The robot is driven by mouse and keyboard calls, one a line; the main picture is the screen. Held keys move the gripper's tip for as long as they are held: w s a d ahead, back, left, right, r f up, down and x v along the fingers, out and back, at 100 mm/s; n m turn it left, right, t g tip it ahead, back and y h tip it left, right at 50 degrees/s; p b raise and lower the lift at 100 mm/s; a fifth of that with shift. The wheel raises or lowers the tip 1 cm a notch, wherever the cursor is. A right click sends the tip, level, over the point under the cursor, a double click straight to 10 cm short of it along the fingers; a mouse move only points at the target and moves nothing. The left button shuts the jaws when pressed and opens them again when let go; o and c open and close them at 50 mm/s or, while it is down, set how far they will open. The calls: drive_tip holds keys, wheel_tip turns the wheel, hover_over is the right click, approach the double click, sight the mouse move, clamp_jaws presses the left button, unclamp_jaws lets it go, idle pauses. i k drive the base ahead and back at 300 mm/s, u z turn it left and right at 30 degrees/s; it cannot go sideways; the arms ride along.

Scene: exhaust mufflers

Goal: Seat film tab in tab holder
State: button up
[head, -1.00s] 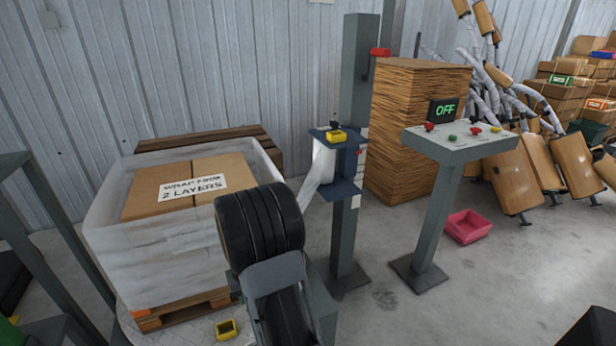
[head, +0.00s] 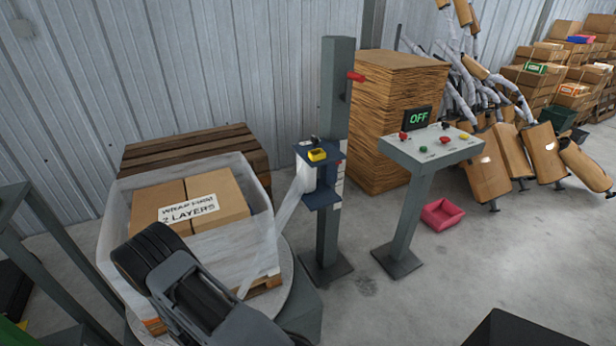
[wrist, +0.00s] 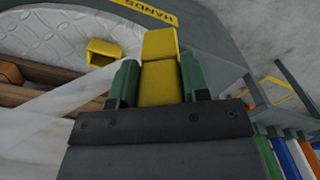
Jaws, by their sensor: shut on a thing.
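My gripper (wrist: 158,76) shows in the wrist view with its two green fingers closed on the yellow film tab (wrist: 160,46). The yellow tab holder (wrist: 104,52) sits on the turntable rim, to the left of the held tab and apart from it in the picture. White film (wrist: 62,105) stretches at the left of the fingers. In the head view, film (head: 287,205) runs down from the mast's carriage toward my arm. My arm hides the gripper, the tab and the tab holder there.
The wrapped pallet load (head: 222,200) stands on the turntable (head: 297,290). The mast (head: 333,235) with its blue carriage (head: 322,198) is to the right. Beyond are the control stand (head: 408,215), its display reading OFF, and a red bin (head: 441,214).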

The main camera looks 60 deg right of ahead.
sight(318, 194)
drive_tip(key=u, duration=2.45)
drive_tip(key=k, duration=2.6)
drive_tip(key=z, duration=0.6)
